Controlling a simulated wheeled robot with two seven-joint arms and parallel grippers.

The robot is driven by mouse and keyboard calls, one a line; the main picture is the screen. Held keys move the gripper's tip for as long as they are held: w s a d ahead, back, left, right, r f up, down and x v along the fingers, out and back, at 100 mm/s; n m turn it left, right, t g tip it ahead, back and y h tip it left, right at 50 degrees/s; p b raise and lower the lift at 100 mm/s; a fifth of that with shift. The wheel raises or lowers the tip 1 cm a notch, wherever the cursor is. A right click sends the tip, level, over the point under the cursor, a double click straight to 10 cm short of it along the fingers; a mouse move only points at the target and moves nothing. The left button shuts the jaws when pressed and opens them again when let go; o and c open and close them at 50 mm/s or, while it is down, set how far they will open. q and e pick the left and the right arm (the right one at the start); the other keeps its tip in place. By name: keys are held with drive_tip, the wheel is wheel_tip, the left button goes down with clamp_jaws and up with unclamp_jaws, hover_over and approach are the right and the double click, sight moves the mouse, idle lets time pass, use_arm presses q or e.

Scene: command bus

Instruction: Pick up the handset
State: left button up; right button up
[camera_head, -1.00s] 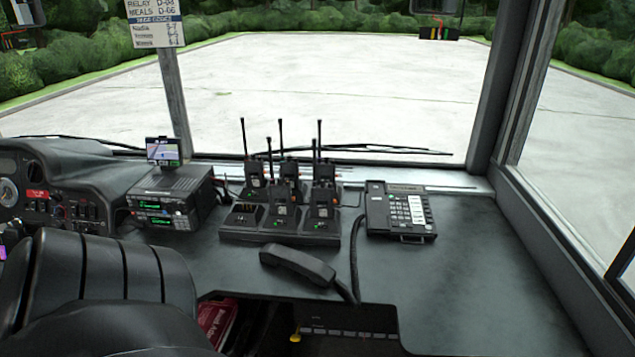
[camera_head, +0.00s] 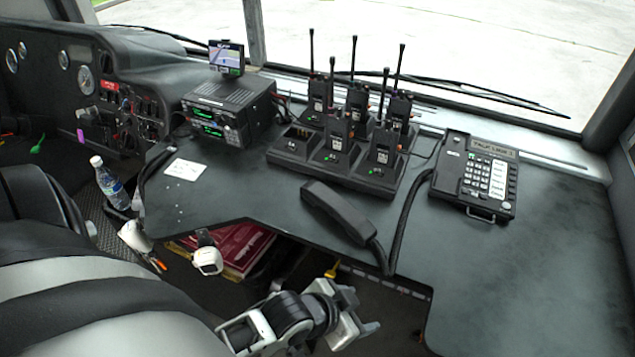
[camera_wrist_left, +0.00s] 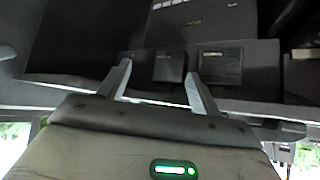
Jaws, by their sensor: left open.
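The black handset (camera_head: 337,212) lies on the dark dashboard counter (camera_head: 250,180), close to its front edge. Its cord (camera_head: 406,220) runs from its near right end up toward the desk phone (camera_head: 478,178). My left gripper (camera_head: 360,312) is low in the head view, below the counter's front edge, nearer than the handset and apart from it. In the left wrist view its two fingers (camera_wrist_left: 158,72) are spread with nothing held between them. I cannot make out the handset in the left wrist view. My right gripper is not in view.
A charging rack (camera_head: 325,168) with several upright handheld radios stands behind the handset. A radio unit with a small screen (camera_head: 226,56) is to the left. Red books (camera_head: 240,246) lie below the counter. Seats fill the lower left. The counter's right part is clear.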

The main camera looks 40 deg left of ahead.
use_arm(q)
drive_tip(key=w+a+r+m+g+y+b, duration=0.1)
drive_tip(key=w+a+r+m+g, duration=0.1)
drive_tip(key=w+r+m, duration=0.1)
drive_tip(key=w+a+r+m+g+y, duration=0.1)
drive_tip(key=w+a+r+m+g, duration=0.1)
drive_tip(key=w+r+m, duration=0.2)
drive_tip(key=w+a+r+m+g+y+b, duration=0.1)
drive_tip(key=w+a+r+m+g, duration=0.1)
drive_tip(key=w+r+m, duration=0.2)
drive_tip(key=shift+w+r+m+g+b, duration=0.25)
drive_tip(key=shift+r+m+g+b, duration=0.15)
drive_tip(key=shift+r+m, duration=0.45)
drive_tip(key=w+a+r+m+g+y, duration=0.1)
drive_tip(key=w+a+r+m+y, duration=0.15)
drive_tip(key=a+r, duration=0.55)
hover_over(337, 203)
drive_tip(key=shift+h, duration=0.35)
wheel_tip(337, 203, down, 9)
drive_tip(key=shift+r, duration=0.1)
drive_tip(key=shift+a+f, duration=0.1)
drive_tip(key=shift+f, duration=3.05)
drive_tip(key=c, duration=1.2)
